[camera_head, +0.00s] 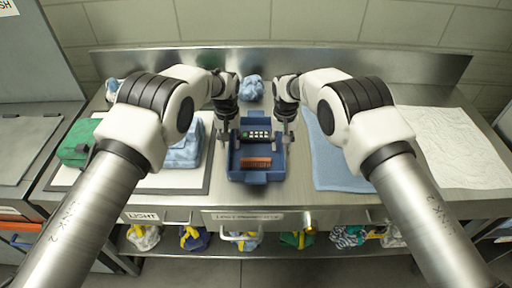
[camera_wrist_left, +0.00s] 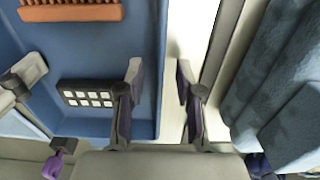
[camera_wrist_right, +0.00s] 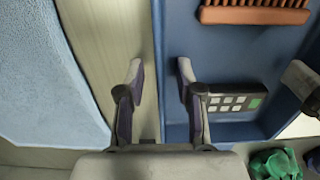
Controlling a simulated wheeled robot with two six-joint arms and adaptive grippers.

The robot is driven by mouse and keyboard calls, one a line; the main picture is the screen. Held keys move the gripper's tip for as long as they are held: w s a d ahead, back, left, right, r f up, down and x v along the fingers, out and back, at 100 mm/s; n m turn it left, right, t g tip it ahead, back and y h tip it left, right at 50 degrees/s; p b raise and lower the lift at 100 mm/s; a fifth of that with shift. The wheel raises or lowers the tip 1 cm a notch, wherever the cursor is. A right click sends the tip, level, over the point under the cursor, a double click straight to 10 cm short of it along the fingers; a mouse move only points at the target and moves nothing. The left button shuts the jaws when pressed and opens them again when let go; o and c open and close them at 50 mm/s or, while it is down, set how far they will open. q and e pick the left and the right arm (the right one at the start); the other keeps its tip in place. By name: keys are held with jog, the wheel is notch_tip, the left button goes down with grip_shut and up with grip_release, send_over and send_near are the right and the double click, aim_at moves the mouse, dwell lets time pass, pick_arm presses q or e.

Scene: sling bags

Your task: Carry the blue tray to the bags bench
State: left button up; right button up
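The blue tray (camera_head: 235,168) lies on the steel bench in the middle of the head view. It holds a brown brush (camera_head: 257,162) and a dark box with pale buttons (camera_head: 256,135). My left gripper (camera_head: 226,138) is at the tray's left wall; in the left wrist view its open fingers (camera_wrist_left: 158,78) are on either side of the wall (camera_wrist_left: 160,40). My right gripper (camera_head: 287,138) is at the right wall; in the right wrist view its open fingers (camera_wrist_right: 159,78) straddle that wall (camera_wrist_right: 160,30). Neither visibly pinches the wall.
A blue cloth (camera_head: 335,165) and a white towel (camera_head: 455,145) lie at right. A crumpled blue bundle (camera_head: 251,88) sits behind the tray. Several bags lie on the shelf below.

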pick_arm(q)
jog(key=shift+s+f, duration=0.15)
pick_arm(e)
jog(key=shift+s+f, duration=0.1)
jog(key=shift+s, duration=0.05)
pick_arm(q)
jog(key=shift+c, duration=0.3)
pick_arm(e)
jog(key=shift+c, duration=0.3)
pick_arm(q)
grip_shut()
pick_arm(e)
grip_shut()
